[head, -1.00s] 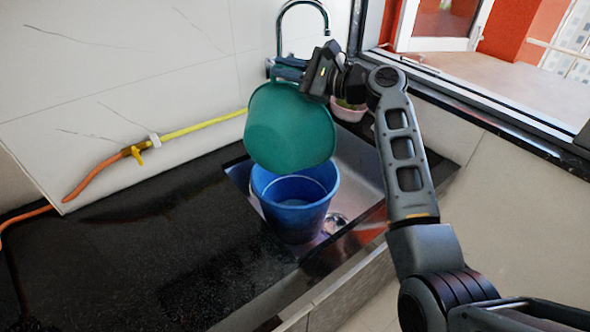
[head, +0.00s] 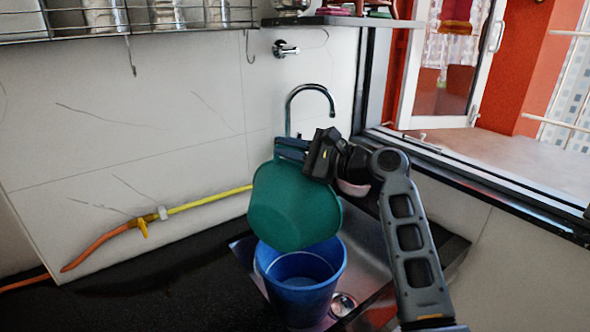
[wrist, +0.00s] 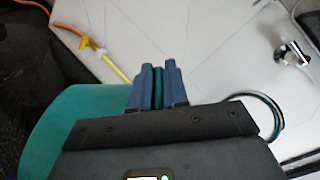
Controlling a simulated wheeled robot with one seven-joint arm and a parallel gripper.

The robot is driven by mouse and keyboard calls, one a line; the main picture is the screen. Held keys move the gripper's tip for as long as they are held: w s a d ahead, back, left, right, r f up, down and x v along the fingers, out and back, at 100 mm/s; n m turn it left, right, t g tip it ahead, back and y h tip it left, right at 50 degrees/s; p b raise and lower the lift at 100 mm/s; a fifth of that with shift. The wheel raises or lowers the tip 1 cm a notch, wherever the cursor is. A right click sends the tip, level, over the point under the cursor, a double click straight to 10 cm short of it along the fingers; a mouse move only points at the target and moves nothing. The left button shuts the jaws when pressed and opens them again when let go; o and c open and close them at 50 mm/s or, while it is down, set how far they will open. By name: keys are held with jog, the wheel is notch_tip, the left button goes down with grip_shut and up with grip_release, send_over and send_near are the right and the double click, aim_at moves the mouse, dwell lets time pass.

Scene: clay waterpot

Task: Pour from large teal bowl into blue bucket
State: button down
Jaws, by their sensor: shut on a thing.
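The large teal bowl (head: 292,208) is tipped steeply on its side above the blue bucket (head: 300,285) in the head view. Its lower edge overlaps the bucket's far rim in the picture; I cannot tell if they touch. My gripper (head: 291,146) is shut on the bowl's upper rim. In the wrist view, the fingers (wrist: 158,85) pinch a strip of teal rim, and the bowl's side (wrist: 75,125) shows at left. The bucket stands upright in the sink, with its blue inside partly visible. The bowl's inside is hidden, and no stream of water is visible.
A metal sink (head: 375,245) surrounds the bucket, with a curved faucet (head: 310,90) behind the bowl. A black counter (head: 150,290) lies open at left. A yellow hose (head: 205,200) runs along the tiled wall. A pink container (head: 353,187) sits behind my arm.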

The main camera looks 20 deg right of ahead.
jog(key=shift+s+a+r+n, duration=0.55)
jog(key=shift+s+a, duration=0.15)
jog(key=shift+a, duration=0.1)
jog(key=shift+s+a+f+n+b, duration=0.3)
jog(key=shift+s+a+n, duration=0.1)
jog(key=shift+s+a, duration=0.25)
jog(key=shift+s+a+f+n+b, duration=0.15)
jog(key=shift+s+a+f+n, duration=0.15)
jog(key=shift+s+a, duration=0.35)
jog(key=shift+s+a+f+n+b, duration=0.25)
jog(key=shift+s+a+n, duration=0.2)
jog(key=shift+s+a, duration=0.15)
jog(key=s+a+f+n+b, duration=0.6)
jog(key=s+a+f+n, duration=0.4)
jog(key=a+f, duration=0.1)
jog(key=shift+s+a+b, duration=0.15)
jog(key=shift+a+b, duration=0.05)
jog(key=shift+b, duration=0.2)
dwell(0.5)
